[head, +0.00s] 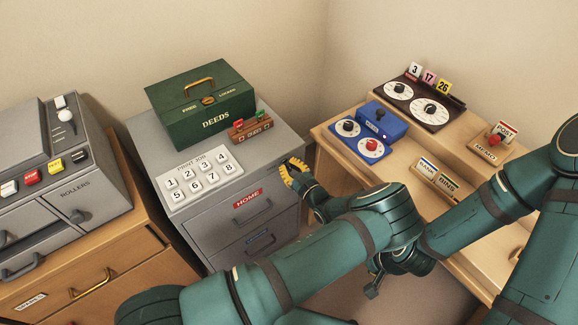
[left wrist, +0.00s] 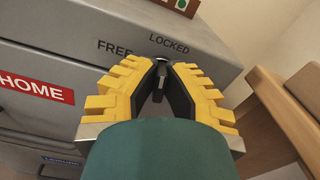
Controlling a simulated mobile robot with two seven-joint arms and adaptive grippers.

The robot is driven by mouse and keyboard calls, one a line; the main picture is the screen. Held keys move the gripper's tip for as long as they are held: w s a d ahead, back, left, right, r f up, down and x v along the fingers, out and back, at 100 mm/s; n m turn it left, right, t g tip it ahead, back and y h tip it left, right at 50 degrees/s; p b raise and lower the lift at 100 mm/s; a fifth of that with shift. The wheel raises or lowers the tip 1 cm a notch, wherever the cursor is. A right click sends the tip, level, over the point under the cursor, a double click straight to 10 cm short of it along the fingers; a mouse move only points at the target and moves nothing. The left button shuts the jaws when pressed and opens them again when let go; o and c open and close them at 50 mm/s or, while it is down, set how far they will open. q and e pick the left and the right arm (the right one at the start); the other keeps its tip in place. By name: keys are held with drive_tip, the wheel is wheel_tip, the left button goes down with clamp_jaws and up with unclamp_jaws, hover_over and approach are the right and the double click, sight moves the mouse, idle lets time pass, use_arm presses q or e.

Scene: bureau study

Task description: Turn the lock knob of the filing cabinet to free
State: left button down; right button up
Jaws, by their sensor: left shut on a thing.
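The grey filing cabinet (head: 225,230) stands in the middle of the head view, with a red HOME label on its top drawer. In the left wrist view, its dark lock knob (left wrist: 160,72) sits on the upper front face near the right corner. The word FREE is to the knob's left and LOCKED is above it. My left gripper (head: 291,170) has yellow ridged fingers, which close around the knob in the left wrist view (left wrist: 162,76). The fingers hide much of the knob, and I cannot tell its exact angle. My right gripper (head: 374,284) hangs low, partly hidden by my arms.
On the cabinet stand a green DEEDS box (head: 198,108), a white PRINT JOB keypad (head: 200,177) and a small brown stand (head: 248,129). A wooden desk (head: 330,137) with dial boxes is at right. A grey roller machine (head: 50,180) is at left.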

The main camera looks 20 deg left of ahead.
use_arm(q)
drive_tip(key=n, duration=0.4)
drive_tip(key=shift+n, duration=0.3)
drive_tip(key=n+p, duration=0.1)
drive_tip(key=n, duration=0.2)
drive_tip(key=shift+a+n, duration=0.1)
drive_tip(key=shift+n, duration=0.2)
drive_tip(key=n, duration=0.3)
drive_tip(key=shift+n, duration=0.3)
drive_tip(key=shift+n+p, duration=0.4)
drive_tip(key=shift+n, duration=1.4)
drive_tip(key=shift+f, duration=0.1)
drive_tip(key=c, duration=1.1)
unclamp_jaws()
drive_tip(key=shift+o, duration=0.2)
drive_tip(key=shift+s, duration=0.1)
